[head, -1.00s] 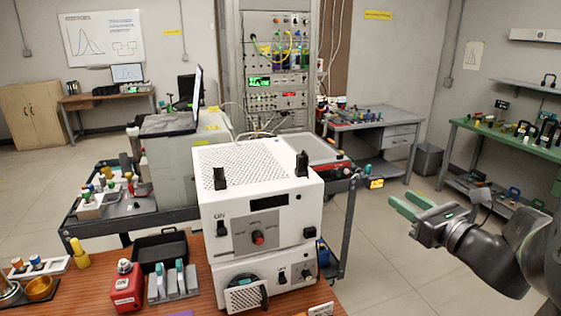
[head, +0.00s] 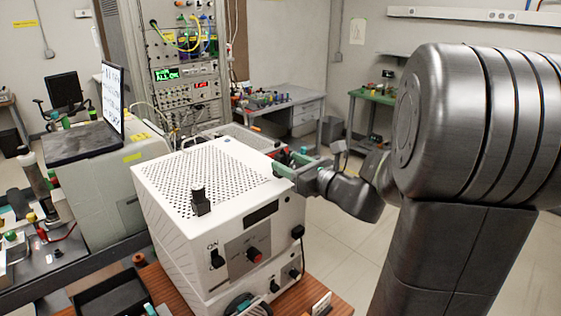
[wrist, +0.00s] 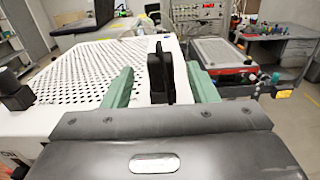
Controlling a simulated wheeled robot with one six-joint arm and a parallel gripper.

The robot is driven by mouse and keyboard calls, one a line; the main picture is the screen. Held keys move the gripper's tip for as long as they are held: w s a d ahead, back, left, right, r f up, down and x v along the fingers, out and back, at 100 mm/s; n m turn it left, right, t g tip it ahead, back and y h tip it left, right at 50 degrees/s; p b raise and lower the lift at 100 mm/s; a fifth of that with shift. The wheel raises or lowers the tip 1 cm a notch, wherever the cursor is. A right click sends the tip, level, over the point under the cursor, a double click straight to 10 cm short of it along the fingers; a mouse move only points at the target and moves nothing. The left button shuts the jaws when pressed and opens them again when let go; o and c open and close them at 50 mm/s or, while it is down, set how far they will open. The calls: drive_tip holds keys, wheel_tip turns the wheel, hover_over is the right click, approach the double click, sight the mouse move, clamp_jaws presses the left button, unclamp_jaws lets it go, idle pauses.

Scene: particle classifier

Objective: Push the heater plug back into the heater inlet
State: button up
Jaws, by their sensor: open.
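A black upright plug-like piece (wrist: 160,72) stands at the right edge of the top of the white heater box (head: 165,215). In the wrist view it is between the two green fingers of my gripper (wrist: 160,88), with a gap on each side. My gripper is open and also shows in the head view (head: 285,170), at the box's top right corner. There the fingers hide the black piece. Another black plug-like piece (head: 297,232) is on the box's right front. I cannot tell which is the heater plug, and no inlet is clearly visible.
A second black knob (head: 200,202) stands on the box's perforated top, left of my gripper. A laptop (head: 112,95) sits on a grey cabinet behind. A grey cart-top device (wrist: 215,58) is beyond the box. Open floor (head: 335,240) lies to the right.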

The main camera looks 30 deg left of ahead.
sight(276, 156)
drive_tip(key=shift+p+x, duration=0.8)
drive_tip(key=shift+x, duration=1.95)
drive_tip(key=c, duration=1.1)
wheel_tip(276, 156, up, 10)
